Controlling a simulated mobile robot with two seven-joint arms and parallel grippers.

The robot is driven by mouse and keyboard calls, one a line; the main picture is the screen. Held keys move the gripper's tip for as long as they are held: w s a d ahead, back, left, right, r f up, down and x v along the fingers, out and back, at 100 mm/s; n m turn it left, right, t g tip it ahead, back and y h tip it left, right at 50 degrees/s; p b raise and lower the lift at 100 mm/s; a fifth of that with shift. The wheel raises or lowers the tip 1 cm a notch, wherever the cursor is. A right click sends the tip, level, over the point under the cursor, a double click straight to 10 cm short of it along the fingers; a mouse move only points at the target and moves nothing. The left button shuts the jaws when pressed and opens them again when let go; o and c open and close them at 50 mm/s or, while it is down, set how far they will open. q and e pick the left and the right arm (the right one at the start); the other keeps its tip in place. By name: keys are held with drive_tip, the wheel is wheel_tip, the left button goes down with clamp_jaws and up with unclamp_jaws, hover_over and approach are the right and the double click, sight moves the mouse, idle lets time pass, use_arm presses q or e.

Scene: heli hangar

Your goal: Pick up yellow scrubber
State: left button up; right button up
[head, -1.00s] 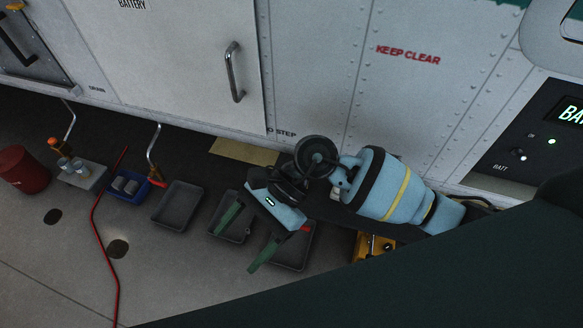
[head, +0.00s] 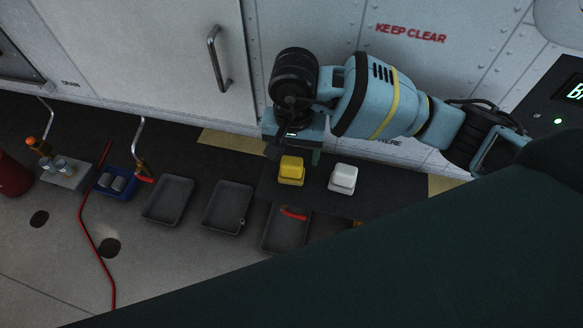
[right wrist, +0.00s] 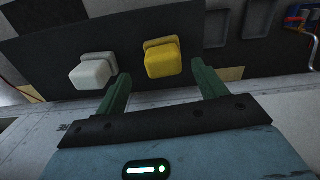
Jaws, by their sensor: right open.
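The yellow scrubber (head: 291,170) is a small yellow block with a stepped top, on a dark mat (head: 266,191) by the aircraft's side. It also shows in the right wrist view (right wrist: 163,58), between and beyond the open fingers. My right gripper (head: 295,152) is just behind the scrubber in the head view, and its fingers are largely hidden there. In the right wrist view my right gripper (right wrist: 162,82) is open and empty, with green fingers apart on either side of the scrubber's line. My left gripper is not in view.
A white block (head: 343,178) of similar shape sits right of the scrubber. Grey trays (head: 227,206) line the floor to the left, one holding a red curved piece (head: 293,213). A blue bin (head: 114,183) and a red hose (head: 92,235) lie farther left. The white panel wall (head: 140,60) stands behind.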

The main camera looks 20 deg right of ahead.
sight(291, 161)
drive_tip(key=shift+w+a+f, duration=0.1)
drive_tip(key=shift+f, duration=1.3)
drive_tip(key=shift+w+a+f, duration=0.1)
drive_tip(key=shift+f, duration=1.25)
drive_tip(key=c, duration=1.1)
drive_tip(key=shift+o, duration=0.2)
drive_tip(key=shift+d+r, duration=0.1)
drive_tip(key=shift+r, duration=4.95)
